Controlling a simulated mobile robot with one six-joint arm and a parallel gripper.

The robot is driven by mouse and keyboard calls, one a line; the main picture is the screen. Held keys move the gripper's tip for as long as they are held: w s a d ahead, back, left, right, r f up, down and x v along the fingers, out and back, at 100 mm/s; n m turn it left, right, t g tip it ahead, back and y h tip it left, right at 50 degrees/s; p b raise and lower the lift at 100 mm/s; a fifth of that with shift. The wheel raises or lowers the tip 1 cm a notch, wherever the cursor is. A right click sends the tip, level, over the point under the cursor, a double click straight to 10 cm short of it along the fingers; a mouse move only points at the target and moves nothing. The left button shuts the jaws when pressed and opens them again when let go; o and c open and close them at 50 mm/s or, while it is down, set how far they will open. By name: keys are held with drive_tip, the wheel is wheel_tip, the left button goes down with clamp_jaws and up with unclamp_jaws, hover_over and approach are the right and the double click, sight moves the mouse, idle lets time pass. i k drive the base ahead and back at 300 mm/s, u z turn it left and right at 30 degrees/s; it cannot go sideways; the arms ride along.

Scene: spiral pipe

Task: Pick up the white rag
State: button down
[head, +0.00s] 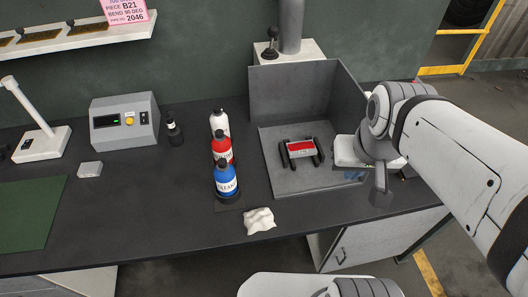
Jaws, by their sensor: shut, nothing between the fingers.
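The white rag (259,220) lies crumpled on the dark counter near its front edge, in front of the bottles. My arm reaches in from the right, and the grey end of it, my gripper (380,193), hangs over the right part of the counter. My gripper is shut and empty, to the right of the rag and well apart from it. Its fingertips are small and hard to make out.
Blue (227,182), red (222,148) and white (219,122) bottles stand in a row behind the rag. A grey open-sided box (290,182) holding a red and black object (301,147) stands to the right. The counter left of the rag is clear.

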sight(262, 219)
drive_tip(key=z, duration=0.05)
drive_tip(key=k, duration=1.35)
drive_tip(key=u, duration=0.5)
drive_tip(key=i, duration=1)
